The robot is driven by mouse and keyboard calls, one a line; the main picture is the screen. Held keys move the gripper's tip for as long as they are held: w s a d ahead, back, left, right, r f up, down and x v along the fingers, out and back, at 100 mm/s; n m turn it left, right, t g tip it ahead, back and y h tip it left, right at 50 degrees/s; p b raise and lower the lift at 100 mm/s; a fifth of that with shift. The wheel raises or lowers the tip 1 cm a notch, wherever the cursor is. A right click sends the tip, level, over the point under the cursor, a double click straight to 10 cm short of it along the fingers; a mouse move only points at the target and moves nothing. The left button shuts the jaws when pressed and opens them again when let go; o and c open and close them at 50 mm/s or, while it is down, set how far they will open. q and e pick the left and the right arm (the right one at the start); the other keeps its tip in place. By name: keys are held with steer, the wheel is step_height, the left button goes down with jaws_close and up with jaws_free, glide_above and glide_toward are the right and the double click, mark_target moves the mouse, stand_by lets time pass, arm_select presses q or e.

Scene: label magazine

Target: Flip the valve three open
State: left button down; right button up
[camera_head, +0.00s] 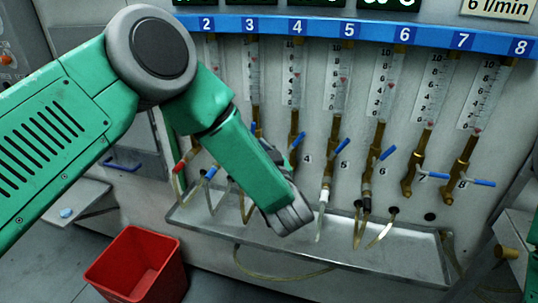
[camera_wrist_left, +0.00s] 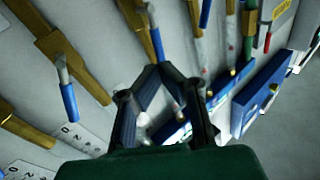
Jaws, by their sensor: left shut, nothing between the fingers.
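Valve three (camera_head: 253,128) sits below the blue label 3 in the head view. Only its brass top and the tip of its blue lever show. My green left forearm hides the rest, so I cannot tell how its lever stands. In the left wrist view the closed fingertips (camera_wrist_left: 160,72) are near a blue lever (camera_wrist_left: 157,44) on a brass valve. Another blue lever (camera_wrist_left: 68,100) is to the left. I cannot tell their numbers there. My right gripper is not in view.
Neighbouring valves have blue levers, such as valve four (camera_head: 297,141) and valve five (camera_head: 334,153). A metal tray (camera_head: 410,262) with hoses runs below them. A red bin (camera_head: 137,265) stands on the floor at lower left. A blue label strip (camera_head: 375,31) runs above.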

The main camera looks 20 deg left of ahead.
arm_select(q)
steer(key=x, duration=0.2)
steer(key=p+x, duration=0.1)
steer(key=x, duration=0.1)
steer(key=shift+w+d+r, duration=0.1)
steer(key=shift+w+d, duration=0.1)
steer(key=shift+w, duration=0.3)
steer(key=shift+w+a+r+n+g+h+p, duration=0.15)
steer(key=shift+a+n+g, duration=0.15)
steer(key=shift+a+n, duration=0.25)
steer(key=shift+w+a+r+n+g+h+p, duration=0.15)
steer(key=shift+a+n+g, duration=0.15)
steer(key=shift+a+n, duration=0.2)
steer(key=shift+d, duration=0.1)
